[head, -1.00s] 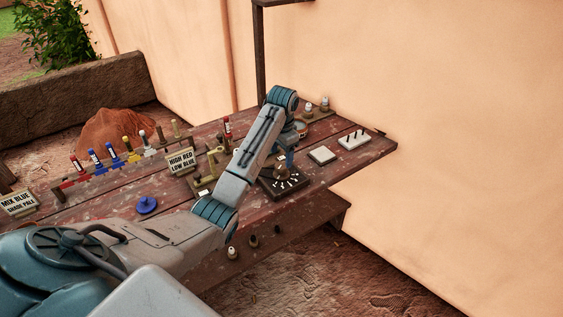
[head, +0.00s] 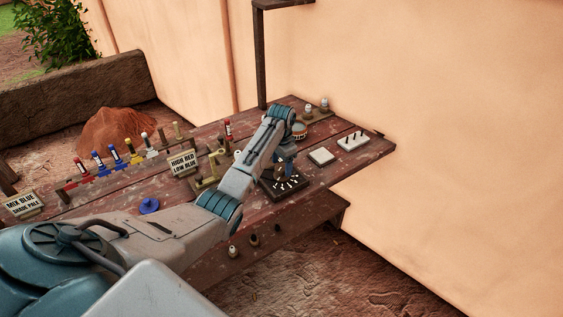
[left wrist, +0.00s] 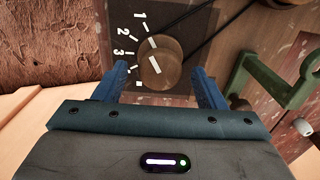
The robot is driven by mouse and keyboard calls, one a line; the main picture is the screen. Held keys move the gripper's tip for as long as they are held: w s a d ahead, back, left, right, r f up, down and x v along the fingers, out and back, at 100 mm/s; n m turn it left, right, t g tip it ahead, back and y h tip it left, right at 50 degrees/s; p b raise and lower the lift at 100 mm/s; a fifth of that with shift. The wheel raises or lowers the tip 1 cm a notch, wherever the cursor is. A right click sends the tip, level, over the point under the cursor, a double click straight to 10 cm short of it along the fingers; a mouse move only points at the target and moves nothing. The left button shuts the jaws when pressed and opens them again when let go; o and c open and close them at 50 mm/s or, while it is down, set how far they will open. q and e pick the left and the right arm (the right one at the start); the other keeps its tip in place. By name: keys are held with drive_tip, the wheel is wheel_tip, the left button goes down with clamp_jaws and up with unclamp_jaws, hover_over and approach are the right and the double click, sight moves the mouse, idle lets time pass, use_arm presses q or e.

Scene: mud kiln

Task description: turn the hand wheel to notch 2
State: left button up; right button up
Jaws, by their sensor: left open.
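The hand wheel (left wrist: 172,68) is a round brown knob on a dark plate (left wrist: 185,20) with white numerals. In the left wrist view, 1, 2 and 3 curve down its left side, and a lower mark is partly hidden. Two short white bars show on or beside the knob; I cannot tell for certain which notch it points at. My left gripper (left wrist: 160,70) is open, with one blue finger on each side of the knob. I cannot tell whether they touch it. In the head view my left gripper (head: 284,168) is over the dark plate (head: 290,188) and hides most of the wheel.
A green bracket (left wrist: 280,80) stands close right of the wheel in the wrist view. A post (head: 260,60) rises behind.

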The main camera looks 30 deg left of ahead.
use_arm(q)
drive_tip(key=shift+f, duration=0.2)
drive_tip(key=shift+c, duration=0.2)
drive_tip(key=c, duration=0.9)
drive_tip(key=shift+r+n+p, duration=0.25)
drive_tip(key=shift+n+p, duration=0.75)
drive_tip(key=shift+p, duration=0.15)
drive_tip(key=n+p, duration=0.2)
drive_tip(key=shift+n, duration=0.3)
drive_tip(key=shift+f+n+p, duration=0.15)
drive_tip(key=shift+n+p, duration=0.2)
drive_tip(key=shift+n, duration=0.25)
drive_tip(key=shift+w, duration=0.1)
